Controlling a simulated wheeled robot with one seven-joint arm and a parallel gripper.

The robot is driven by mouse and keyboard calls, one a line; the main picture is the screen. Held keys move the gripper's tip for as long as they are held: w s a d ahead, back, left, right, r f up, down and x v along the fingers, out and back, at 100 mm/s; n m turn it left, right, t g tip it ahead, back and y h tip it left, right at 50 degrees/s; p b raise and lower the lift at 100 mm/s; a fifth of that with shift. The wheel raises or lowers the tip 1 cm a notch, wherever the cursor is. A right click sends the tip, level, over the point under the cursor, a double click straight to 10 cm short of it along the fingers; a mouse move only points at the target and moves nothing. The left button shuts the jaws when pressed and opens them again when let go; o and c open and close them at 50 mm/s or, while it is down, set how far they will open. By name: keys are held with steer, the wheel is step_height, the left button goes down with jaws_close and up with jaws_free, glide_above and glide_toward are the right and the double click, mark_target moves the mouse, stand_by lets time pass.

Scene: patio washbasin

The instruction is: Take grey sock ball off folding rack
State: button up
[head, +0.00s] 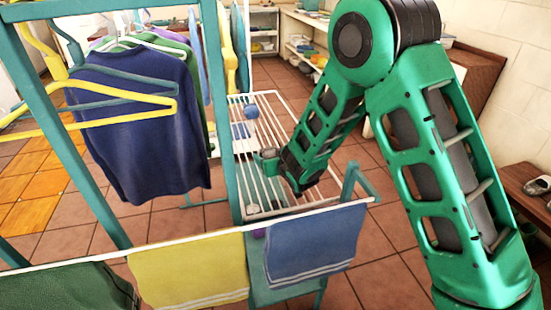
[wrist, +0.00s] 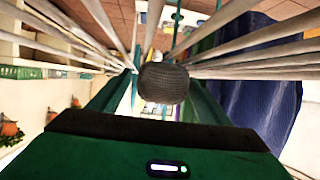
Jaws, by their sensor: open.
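The grey sock ball (wrist: 164,82) is dark and ribbed and shows in the middle of the wrist view, among the white bars of the folding rack (wrist: 90,30). My gripper (wrist: 162,92) is open, its green fingers reaching along either side toward the ball. I cannot tell whether they touch it. In the head view my gripper (head: 266,162) is low over the rack (head: 285,110), near its middle. I cannot make out the grey ball there; my arm and gripper may hide it.
A blue ball (head: 251,111) lies farther back on the rack. A teal frame with a dark blue sweater (head: 140,125) stands left of my gripper. A front rail holds a yellow towel (head: 188,270) and a blue towel (head: 315,245).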

steer(key=c, duration=1.1)
steer(key=shift+r, duration=0.15)
